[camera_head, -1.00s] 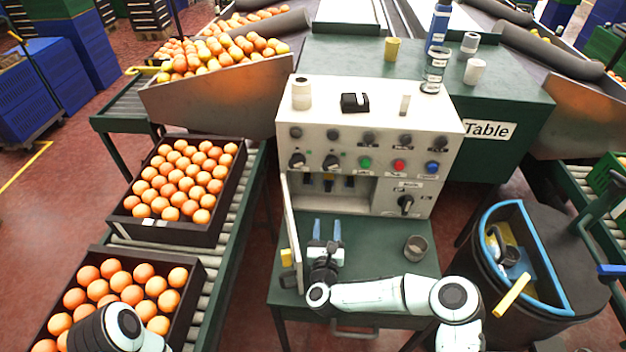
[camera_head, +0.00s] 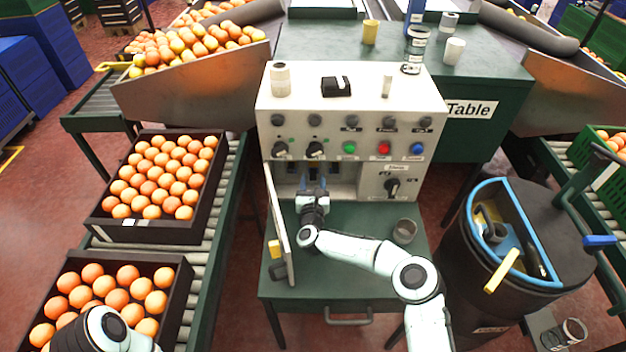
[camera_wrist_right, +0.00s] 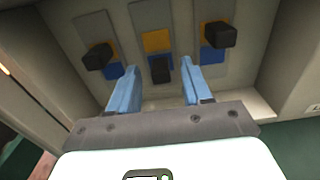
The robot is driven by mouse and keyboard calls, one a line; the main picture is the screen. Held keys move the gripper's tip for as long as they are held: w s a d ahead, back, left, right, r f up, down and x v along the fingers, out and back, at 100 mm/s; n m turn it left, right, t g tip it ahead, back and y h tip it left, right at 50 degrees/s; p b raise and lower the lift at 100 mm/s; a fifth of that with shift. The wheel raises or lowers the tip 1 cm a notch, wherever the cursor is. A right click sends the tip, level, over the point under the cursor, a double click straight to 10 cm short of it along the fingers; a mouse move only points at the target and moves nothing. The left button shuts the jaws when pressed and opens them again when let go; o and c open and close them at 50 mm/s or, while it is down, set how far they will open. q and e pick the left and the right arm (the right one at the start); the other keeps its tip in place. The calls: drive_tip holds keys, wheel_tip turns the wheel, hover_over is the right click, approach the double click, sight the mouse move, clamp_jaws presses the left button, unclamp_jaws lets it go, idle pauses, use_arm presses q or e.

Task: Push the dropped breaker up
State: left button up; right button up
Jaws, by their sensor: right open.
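The control box (camera_head: 345,107) stands on a green table with its lower compartment open. In the right wrist view three breakers show inside. The middle breaker's black lever (camera_wrist_right: 160,70) sits lower, over its blue patch, with yellow bare above it. The left lever (camera_wrist_right: 98,57) and right lever (camera_wrist_right: 220,34) sit higher, over yellow, with blue bare below. My right gripper (camera_head: 312,183) is at the compartment opening. Its blue fingers (camera_wrist_right: 157,85) are open, one on each side of the middle lever in the picture; contact cannot be told. My left gripper is out of view.
The compartment's open door (camera_head: 279,225) stands left of my right gripper. A small grey cup (camera_head: 404,231) is to its right on the table. A black bin (camera_head: 500,255) stands further right, and orange crates (camera_head: 160,180) on rollers are at left.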

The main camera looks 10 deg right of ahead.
sight(313, 171)
drive_tip(key=shift+w+d, duration=0.1)
drive_tip(key=shift+w, duration=0.55)
clamp_jaws()
drive_tip(key=shift+r, duration=2)
unclamp_jaws()
drive_tip(key=shift+f, duration=0.1)
drive_tip(key=shift+s, duration=0.1)
